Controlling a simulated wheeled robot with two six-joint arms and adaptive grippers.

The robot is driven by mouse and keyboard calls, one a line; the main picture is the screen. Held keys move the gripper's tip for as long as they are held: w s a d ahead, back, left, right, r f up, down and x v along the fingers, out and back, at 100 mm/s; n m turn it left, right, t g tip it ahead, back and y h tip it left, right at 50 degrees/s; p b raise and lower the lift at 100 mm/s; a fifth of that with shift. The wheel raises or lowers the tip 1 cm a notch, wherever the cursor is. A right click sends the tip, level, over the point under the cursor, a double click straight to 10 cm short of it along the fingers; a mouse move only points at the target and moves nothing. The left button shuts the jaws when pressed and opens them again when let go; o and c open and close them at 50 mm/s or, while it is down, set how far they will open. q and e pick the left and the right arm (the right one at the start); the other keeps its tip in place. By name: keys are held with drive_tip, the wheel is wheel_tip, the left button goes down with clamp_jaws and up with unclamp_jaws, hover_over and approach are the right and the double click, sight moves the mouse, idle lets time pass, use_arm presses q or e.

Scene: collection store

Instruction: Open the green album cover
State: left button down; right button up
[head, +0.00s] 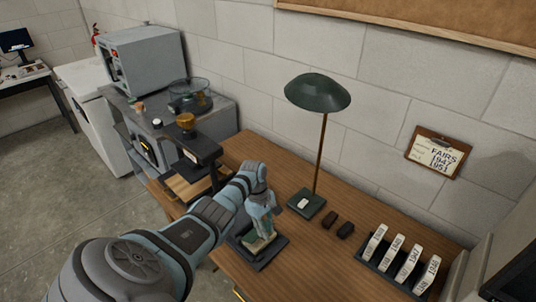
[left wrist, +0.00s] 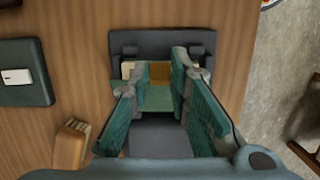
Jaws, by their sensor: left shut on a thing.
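The green album (head: 259,243), with cream and tan parts showing, is on a dark grey stand (head: 271,256) on the wooden desk. In the left wrist view the album (left wrist: 160,102) shows as a small green and tan piece between my fingers, in front of the dark stand (left wrist: 125,40). My left gripper (head: 262,222) reaches down over it, and its teal fingers (left wrist: 160,68) are closed on the album from both sides. The fingers hide much of it, so I cannot tell how far the cover is raised. My right gripper is not in view.
A green desk lamp (head: 318,92) stands behind, its base (head: 307,203) close to the gripper. Front desk space is clear.

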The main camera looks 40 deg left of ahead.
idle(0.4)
use_arm(q)
drive_tip(key=c, duration=1.5)
unclamp_jaws()
drive_tip(key=shift+r, duration=0.1)
drive_tip(key=v, duration=1.2)
